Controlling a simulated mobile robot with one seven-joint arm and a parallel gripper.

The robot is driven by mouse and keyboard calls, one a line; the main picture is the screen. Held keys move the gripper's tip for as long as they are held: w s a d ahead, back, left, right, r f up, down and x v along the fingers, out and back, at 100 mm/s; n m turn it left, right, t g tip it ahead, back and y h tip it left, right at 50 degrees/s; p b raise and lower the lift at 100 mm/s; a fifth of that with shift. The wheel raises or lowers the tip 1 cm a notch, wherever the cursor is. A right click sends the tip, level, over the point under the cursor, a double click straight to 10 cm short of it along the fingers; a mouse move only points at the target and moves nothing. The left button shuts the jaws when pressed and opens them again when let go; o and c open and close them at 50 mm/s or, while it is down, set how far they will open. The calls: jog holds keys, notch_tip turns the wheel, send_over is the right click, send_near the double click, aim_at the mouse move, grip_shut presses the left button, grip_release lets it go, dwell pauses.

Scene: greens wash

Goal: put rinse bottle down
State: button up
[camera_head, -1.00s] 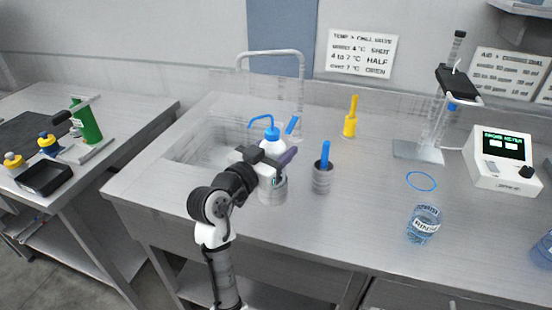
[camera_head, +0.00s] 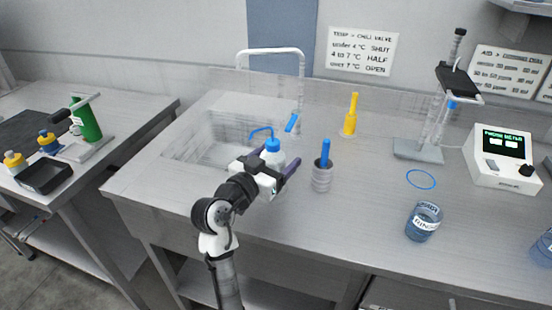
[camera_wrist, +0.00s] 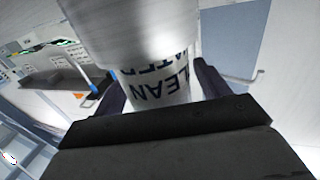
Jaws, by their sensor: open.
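The rinse bottle (camera_head: 275,158) is white with a blue cap and a bent blue spout. It appears upright at the sink's front right edge; its base is hidden behind my gripper. My gripper (camera_head: 278,165) is open, with its dark purple fingers on either side of the bottle. In the wrist view, the bottle (camera_wrist: 158,90) fills the space between the fingers of my gripper (camera_wrist: 160,85) and shows dark "CLEAN WATER" lettering. I cannot tell whether either finger touches it.
The sink basin (camera_head: 205,140) and its tap (camera_head: 300,75) lie behind and left. A grey cup with a blue handle (camera_head: 322,178) stands close on the right. A glass beaker (camera_head: 423,222) and blue ring (camera_head: 421,179) are farther right, with clear counter between.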

jog(key=shift+r, duration=0.2)
jog(key=b+v, duration=0.3)
jog(key=v, duration=0.9)
